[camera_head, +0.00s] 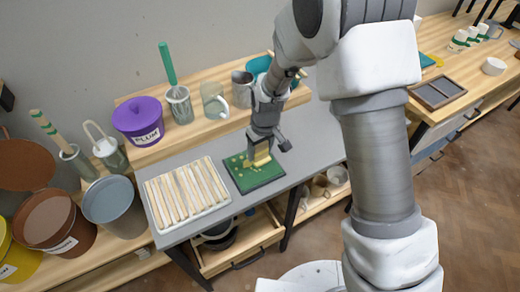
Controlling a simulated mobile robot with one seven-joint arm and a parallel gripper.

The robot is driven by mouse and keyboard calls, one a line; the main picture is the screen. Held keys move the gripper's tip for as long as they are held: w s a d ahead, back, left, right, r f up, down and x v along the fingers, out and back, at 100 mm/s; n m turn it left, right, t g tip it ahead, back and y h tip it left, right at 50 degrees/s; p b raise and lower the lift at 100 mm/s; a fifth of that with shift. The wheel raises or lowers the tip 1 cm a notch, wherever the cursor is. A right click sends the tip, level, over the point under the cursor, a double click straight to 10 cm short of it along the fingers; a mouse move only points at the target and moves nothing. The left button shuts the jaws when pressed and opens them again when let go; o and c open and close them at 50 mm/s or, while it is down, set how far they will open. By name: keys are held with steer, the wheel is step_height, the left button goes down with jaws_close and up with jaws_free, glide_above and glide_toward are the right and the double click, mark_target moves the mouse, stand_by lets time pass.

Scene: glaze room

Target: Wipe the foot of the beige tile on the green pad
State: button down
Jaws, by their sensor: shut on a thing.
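My gripper (260,160) is above the green pad (262,180), pointing down, shut on the beige tile (258,152). The tile looks yellowish-beige and is held near the middle of the pad. Its lower edge is at or just above the pad surface; I cannot tell whether it touches. The pad is green with a dark edge and small yellowish spots on its left part. It lies on the grey table top (225,150). My gripper hides part of the tile and the back of the pad.
A white rack of beige bars (185,195) lies left of the pad. Behind stand a purple PLUM bucket (139,120), a jar with a green-handled tool (180,103), a clear pitcher (214,100) and a teal bowl (258,66). Several buckets stand at far left.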

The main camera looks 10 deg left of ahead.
steer(key=shift+f+b, duration=0.45)
steer(key=shift+f, duration=0.05)
stand_by(0.3)
steer(key=shift+a, duration=0.1)
steer(key=shift+s+a+r, duration=0.1)
steer(key=shift+s+a, duration=0.65)
steer(key=shift+a, duration=0.15)
steer(key=shift+a, duration=0.1)
steer(key=shift+s+a, duration=0.75)
steer(key=shift+a, duration=0.15)
steer(key=shift+d, duration=0.1)
steer(key=shift+w+d+f, duration=0.2)
steer(key=shift+w+d, duration=0.55)
steer(key=shift+d, duration=0.25)
steer(key=shift+d, duration=0.1)
